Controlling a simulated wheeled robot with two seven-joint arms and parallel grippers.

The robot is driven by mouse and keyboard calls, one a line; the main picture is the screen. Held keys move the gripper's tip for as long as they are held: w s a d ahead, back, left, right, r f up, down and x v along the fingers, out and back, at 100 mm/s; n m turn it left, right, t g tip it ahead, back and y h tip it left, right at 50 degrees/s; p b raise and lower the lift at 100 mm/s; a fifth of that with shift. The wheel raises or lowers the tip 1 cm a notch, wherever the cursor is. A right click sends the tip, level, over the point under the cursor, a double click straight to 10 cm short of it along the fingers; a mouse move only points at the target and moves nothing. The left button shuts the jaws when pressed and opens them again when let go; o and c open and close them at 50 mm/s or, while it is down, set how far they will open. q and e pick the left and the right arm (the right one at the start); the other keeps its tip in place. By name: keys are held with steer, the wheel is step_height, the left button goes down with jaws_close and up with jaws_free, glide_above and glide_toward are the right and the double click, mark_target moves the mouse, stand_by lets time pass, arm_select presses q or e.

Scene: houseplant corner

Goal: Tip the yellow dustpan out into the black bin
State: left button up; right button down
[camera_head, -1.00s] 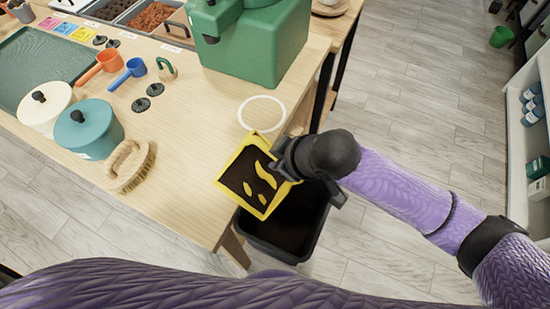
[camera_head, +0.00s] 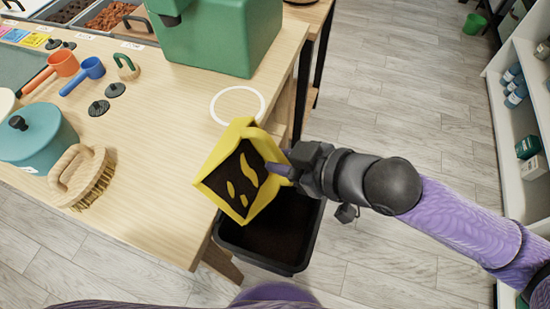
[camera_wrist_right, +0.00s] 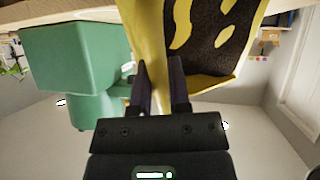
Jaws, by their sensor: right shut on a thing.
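The yellow dustpan (camera_head: 227,147) hangs in the air past the table's corner. Its tray is tilted steeply, with dark soil inside and yellow patches showing through. My right gripper (camera_head: 290,168) is shut on the dustpan at its right side; in the right wrist view the fingers (camera_wrist_right: 163,92) meet the yellow dustpan (camera_wrist_right: 152,35). The black bin (camera_head: 262,263) stands on the floor below, beside the table, partly hidden by the dustpan and gripper. Its inside looks dark. My left gripper is not in view.
The wooden table (camera_head: 165,160) holds a green machine (camera_head: 225,38), a teal pot (camera_head: 42,145), a brush (camera_head: 88,178) and orange and blue scoops. A white ring (camera_head: 238,104) marks the tabletop near its edge. White shelves (camera_head: 510,130) stand at the right, with open floor between.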

steer(key=y+b, duration=0.1)
steer(key=b, duration=0.1)
steer(key=d+f+t+y+b, duration=0.1)
steer(key=b, duration=0.1)
steer(key=shift+s+d+f, duration=0.25)
steer(key=shift+s, duration=0.05)
steer(key=y+b, duration=0.1)
steer(key=b, duration=0.1)
steer(key=d+f+t+y+b, duration=0.1)
steer(key=b, duration=0.1)
steer(key=shift+s+d+m+y, duration=0.15)
steer(key=shift+s+m+y, duration=0.15)
steer(key=shift+m, duration=0.1)
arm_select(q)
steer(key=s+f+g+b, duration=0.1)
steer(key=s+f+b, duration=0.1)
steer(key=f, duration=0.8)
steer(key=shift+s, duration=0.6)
arm_select(e)
steer(key=shift+s+d+t+y, duration=0.1)
steer(key=shift+d+t+y, duration=0.45)
steer(key=shift+y, duration=0.25)
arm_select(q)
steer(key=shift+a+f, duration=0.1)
arm_select(e)
steer(key=shift+a, duration=0.1)
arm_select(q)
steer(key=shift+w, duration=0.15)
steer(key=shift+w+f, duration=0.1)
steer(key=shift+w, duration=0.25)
